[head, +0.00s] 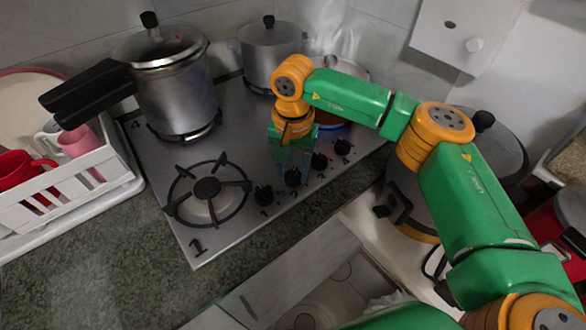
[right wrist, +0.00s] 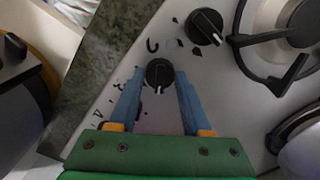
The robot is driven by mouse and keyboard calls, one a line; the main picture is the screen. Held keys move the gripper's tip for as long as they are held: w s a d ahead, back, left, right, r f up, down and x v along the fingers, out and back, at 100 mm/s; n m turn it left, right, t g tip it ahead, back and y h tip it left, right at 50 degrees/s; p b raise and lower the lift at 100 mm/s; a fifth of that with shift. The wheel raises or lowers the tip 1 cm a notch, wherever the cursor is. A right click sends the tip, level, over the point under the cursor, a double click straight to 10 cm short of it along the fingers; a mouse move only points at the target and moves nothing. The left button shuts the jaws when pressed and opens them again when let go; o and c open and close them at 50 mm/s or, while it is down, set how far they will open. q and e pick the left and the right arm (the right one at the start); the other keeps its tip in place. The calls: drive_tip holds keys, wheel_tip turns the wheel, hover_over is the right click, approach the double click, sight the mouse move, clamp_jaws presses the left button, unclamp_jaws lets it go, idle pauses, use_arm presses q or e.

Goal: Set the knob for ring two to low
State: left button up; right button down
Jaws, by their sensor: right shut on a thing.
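A row of black knobs runs along the front edge of the stove (head: 228,140). My right gripper (head: 292,172) reaches down to the second knob (head: 293,177). In the right wrist view my right gripper (right wrist: 160,78) has its blue fingers on either side of this black knob (right wrist: 158,73), shut on it. A "2"-like mark lies beside it, and its white pointer line points down towards the palm in that view. The first knob (right wrist: 203,27) is free, beside ring one. The arm partly covers ring two's area. My left gripper is out of view.
The front-left ring (head: 207,188) is bare. A pressure cooker (head: 175,95) and a lidded pot (head: 270,55) stand behind. Steam rises from a pan (head: 352,72) partly hidden by my arm. A white dish rack (head: 75,185) stands left.

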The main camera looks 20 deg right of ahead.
drive_tip(key=m+b, duration=0.1)
drive_tip(key=m, duration=0.3)
drive_tip(key=m+b, duration=0.1)
drive_tip(key=m, duration=0.4)
drive_tip(key=shift+m, duration=0.4)
drive_tip(key=m+b, duration=0.1)
drive_tip(key=m, duration=0.3)
drive_tip(key=shift+m, duration=2.5)
drive_tip(key=shift+b, duration=0.3)
drive_tip(key=shift+f, duration=0.1)
drive_tip(key=shift+c, duration=1.7)
unclamp_jaws()
